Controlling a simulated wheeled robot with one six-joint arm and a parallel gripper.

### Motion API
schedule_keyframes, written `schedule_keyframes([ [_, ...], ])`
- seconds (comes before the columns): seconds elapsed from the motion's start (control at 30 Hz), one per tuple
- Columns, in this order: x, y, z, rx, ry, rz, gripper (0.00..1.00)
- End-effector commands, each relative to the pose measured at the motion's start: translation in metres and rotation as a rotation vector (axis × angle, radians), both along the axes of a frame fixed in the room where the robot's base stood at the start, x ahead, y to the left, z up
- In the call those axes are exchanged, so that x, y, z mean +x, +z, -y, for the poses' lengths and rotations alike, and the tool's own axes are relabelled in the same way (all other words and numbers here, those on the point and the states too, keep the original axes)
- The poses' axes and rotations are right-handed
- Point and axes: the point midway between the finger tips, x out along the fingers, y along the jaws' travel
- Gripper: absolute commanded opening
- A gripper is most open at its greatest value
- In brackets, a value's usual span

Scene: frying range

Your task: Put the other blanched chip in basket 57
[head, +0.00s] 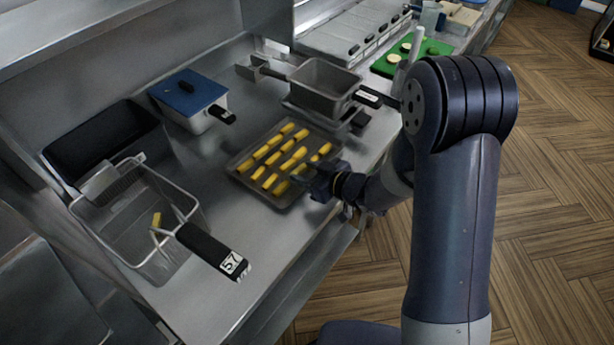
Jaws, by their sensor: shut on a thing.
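Basket 57 (190,215) is a wire basket at the left with a black handle (205,247) labelled 57. One yellow chip (157,219) lies inside it. A dark tray (238,180) in the middle of the counter holds several yellow blanched chips (270,158) in rows. My gripper (308,180) is at the tray's right edge, low over the chips there. It is shut on a blanched chip, which the fingers mostly hide. I cannot tell whether that chip is clear of the tray.
A blue-lidded container (190,92) stands behind, between the basket and the tray. Another basket with a black handle (320,88) stands behind the tray. A green board (412,55) with round pieces is at the back right. Bare steel counter (215,205) lies between tray and basket 57.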

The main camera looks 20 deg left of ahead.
Motion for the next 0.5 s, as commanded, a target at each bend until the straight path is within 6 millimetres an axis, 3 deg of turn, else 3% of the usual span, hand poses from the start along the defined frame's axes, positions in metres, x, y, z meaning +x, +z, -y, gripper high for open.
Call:
schedule_keyframes([
  [0.3, 0.002, 0.051, 0.0, 0.005, 0.0, 0.01, 0.24],
  [0.5, 0.002, 0.071, 0.0, 0.006, -0.001, 0.008, 0.24],
])
